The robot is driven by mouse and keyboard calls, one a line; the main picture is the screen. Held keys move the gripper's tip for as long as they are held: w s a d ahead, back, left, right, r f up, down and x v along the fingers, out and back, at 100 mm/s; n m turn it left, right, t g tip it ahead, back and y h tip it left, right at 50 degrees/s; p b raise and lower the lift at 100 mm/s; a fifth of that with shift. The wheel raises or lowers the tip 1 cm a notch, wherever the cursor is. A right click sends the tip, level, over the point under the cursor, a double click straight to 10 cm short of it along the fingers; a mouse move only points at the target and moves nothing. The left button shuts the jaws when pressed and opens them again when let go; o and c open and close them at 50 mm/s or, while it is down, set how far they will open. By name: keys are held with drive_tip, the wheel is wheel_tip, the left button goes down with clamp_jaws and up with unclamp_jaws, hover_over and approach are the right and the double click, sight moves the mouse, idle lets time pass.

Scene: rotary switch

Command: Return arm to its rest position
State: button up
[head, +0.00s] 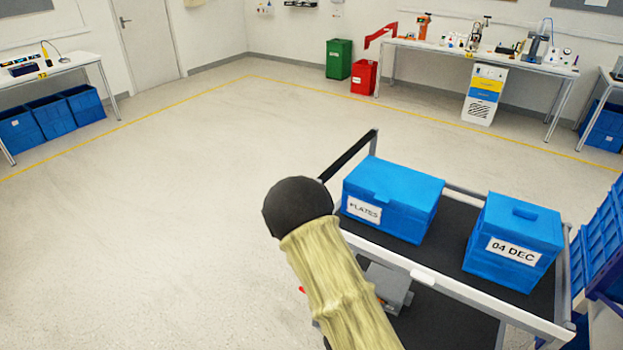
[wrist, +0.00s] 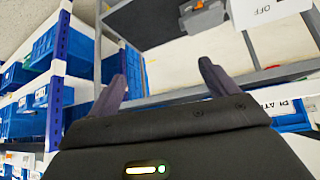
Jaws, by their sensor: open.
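My gripper (wrist: 162,72) shows in the wrist view with its two dark fingers spread apart and nothing between them. A grey box with an orange-red part (wrist: 204,14), which looks like the rotary switch, is at the top of the wrist view, beyond the fingers and apart from them. A grey box (head: 388,286) shows partly behind the arm; the switch position cannot be read.
A trolley (head: 458,218) holds a blue PLATES box (head: 395,195) and a blue 04 DEC box (head: 513,240) close to my arm. Blue crates on a rack (head: 600,240) stand at the right edge. The floor (head: 150,240) to the left is clear.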

drive_tip(key=a+r+n+g+y+p, duration=0.15)
drive_tip(key=a+r+n+y, duration=0.3)
drive_tip(key=r, duration=0.65)
drive_tip(key=s+d+r+n, duration=0.2)
drive_tip(key=r, duration=0.4)
drive_tip(key=s+d+r+n+y, duration=0.1)
drive_tip(key=s+d+r+n, duration=0.1)
drive_tip(key=r, duration=0.4)
drive_tip(key=shift+s+r+n+g, duration=0.15)
drive_tip(key=shift+r+n+g, duration=0.3)
drive_tip(key=shift+n, duration=0.1)
idle(0.7)
